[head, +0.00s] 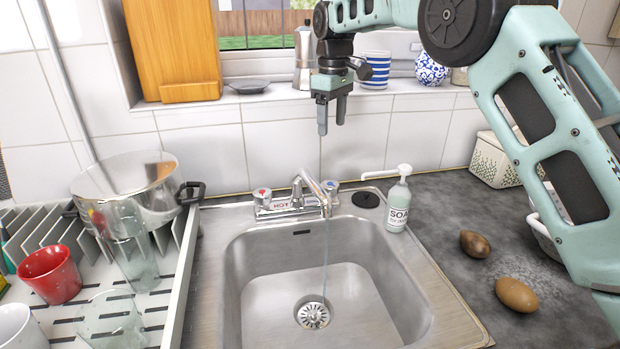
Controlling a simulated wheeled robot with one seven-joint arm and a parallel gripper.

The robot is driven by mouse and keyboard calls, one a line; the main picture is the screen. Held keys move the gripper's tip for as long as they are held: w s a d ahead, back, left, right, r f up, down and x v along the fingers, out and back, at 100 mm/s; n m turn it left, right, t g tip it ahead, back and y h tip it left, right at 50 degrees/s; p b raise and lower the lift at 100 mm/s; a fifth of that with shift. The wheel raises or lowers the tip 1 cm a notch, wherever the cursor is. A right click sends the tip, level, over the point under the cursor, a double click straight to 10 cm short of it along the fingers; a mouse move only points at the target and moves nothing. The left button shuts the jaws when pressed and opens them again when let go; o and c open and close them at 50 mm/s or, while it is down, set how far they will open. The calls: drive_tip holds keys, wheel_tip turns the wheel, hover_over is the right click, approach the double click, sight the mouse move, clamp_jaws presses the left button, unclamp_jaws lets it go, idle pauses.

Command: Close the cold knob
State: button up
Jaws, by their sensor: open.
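The faucet (317,193) stands at the back edge of the steel sink (235,250), and a thin stream of water falls from its spout into the basin. The cold knob (330,186) is on the right of the faucet body, partly beside the spout. The hot knob (262,194), with a red mark, is on the left. My gripper (332,117) hangs above the faucet, fingers pointing down, apart from the knob and in front of the tiled wall. It is open and empty.
A soap bottle (397,204) stands right of the sink. Two brown egg-shaped items (516,295) lie on the dark counter. A dish rack (176,285) with a steel pot (128,185), red cup (49,274) and glasses is on the left. The windowsill holds a moka pot (303,62) and striped cup (376,70).

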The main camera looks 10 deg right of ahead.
sight(330, 183)
wheel_tip(330, 183, down, 17)
drive_tip(key=shift+r+p, duration=0.1)
drive_tip(key=shift+p, duration=0.75)
drive_tip(key=shift+s, duration=0.1)
drive_tip(key=c, duration=1)
